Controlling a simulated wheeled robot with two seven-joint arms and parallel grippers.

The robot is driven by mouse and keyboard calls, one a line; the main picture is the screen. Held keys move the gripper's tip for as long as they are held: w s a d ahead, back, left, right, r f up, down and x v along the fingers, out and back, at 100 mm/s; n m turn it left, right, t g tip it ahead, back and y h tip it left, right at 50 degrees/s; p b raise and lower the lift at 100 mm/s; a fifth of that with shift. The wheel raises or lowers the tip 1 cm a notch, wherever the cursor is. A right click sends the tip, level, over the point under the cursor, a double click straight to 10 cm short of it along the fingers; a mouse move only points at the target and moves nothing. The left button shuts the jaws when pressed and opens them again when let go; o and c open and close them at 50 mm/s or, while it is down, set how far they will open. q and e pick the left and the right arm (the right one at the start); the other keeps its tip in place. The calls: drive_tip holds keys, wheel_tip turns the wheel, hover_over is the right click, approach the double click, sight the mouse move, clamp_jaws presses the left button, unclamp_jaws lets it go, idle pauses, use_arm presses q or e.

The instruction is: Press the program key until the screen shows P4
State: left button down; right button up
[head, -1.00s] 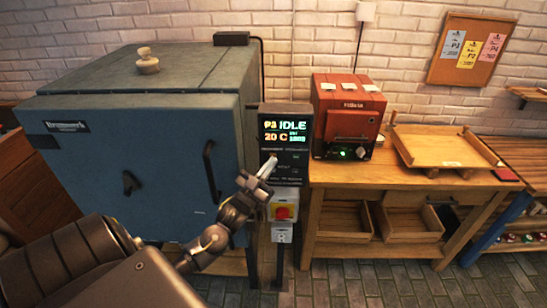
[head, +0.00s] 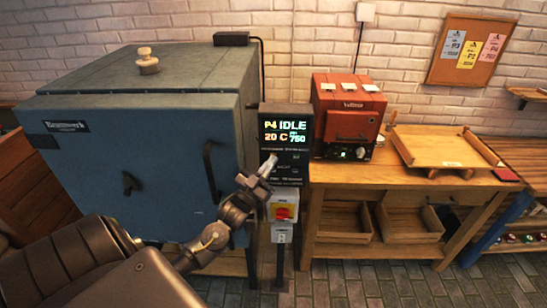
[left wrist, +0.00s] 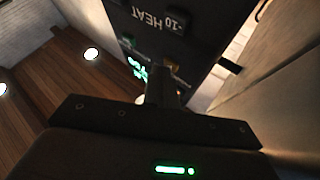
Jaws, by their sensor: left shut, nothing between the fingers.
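The control panel (head: 287,150) is a dark box on a post at the right of the blue kiln (head: 150,165). Its screen (head: 285,132) reads P4 IDLE, 20 C and 750. My left gripper (head: 268,166) is shut and empty, with its tips at the left part of the panel just below the screen. In the left wrist view the shut fingers (left wrist: 162,88) point at the panel face (left wrist: 160,25), where the word HEAT shows upside down. The fingers hide part of the keys. I cannot tell which key is under the tips or whether they touch it. My right gripper is out of view.
A red and yellow switch (head: 283,212) sits below the panel. A small red kiln (head: 347,115) and a wooden tray (head: 440,150) stand on the workbench (head: 340,175) at the right. The kiln's door handle (head: 211,172) stands out close to my left arm.

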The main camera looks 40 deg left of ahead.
use_arm(q)
drive_tip(key=shift+s, duration=0.1)
idle(0.4)
drive_tip(key=shift+s+d+p, duration=0.35)
drive_tip(key=shift+s+d, duration=0.1)
drive_tip(key=shift+s, duration=0.1)
drive_tip(key=shift+s+d+p, duration=0.5)
drive_tip(key=shift+s+d, duration=0.25)
drive_tip(key=shift+s, duration=0.25)
drive_tip(key=shift+s+d+p, duration=0.45)
drive_tip(key=shift+s+d, duration=0.3)
drive_tip(key=shift+s, duration=0.2)
